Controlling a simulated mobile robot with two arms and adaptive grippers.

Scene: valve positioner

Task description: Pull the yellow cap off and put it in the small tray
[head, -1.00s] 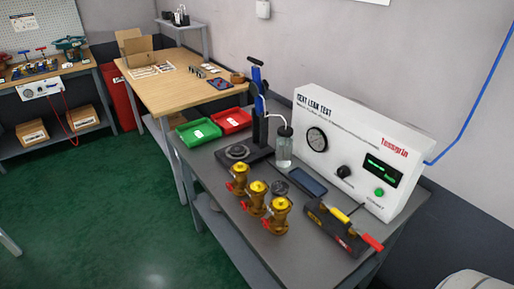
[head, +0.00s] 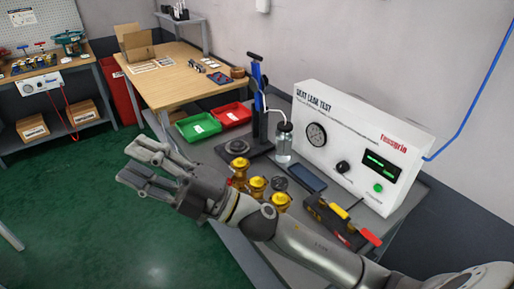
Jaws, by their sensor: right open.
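Three brass valves with yellow caps stand in a row on the grey bench. The yellow caps are on the far valve (head: 239,164), the middle valve (head: 257,184) and the near valve (head: 280,201). My right arm hides the lower parts of the valves. My right gripper (head: 135,163) is open and empty, over the green floor left of the bench and apart from the valves. A green tray (head: 198,127) and a red tray (head: 233,115) lie at the back left of the bench. I cannot tell which tray is the small one. My left gripper is out of view.
A white leak-test box (head: 350,150) stands along the wall. A black stand with a blue handle (head: 255,80), a clear bottle (head: 284,147), a dark flat device (head: 306,179) and a tool with a red handle (head: 368,237) crowd the bench. A wooden table (head: 188,88) is behind.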

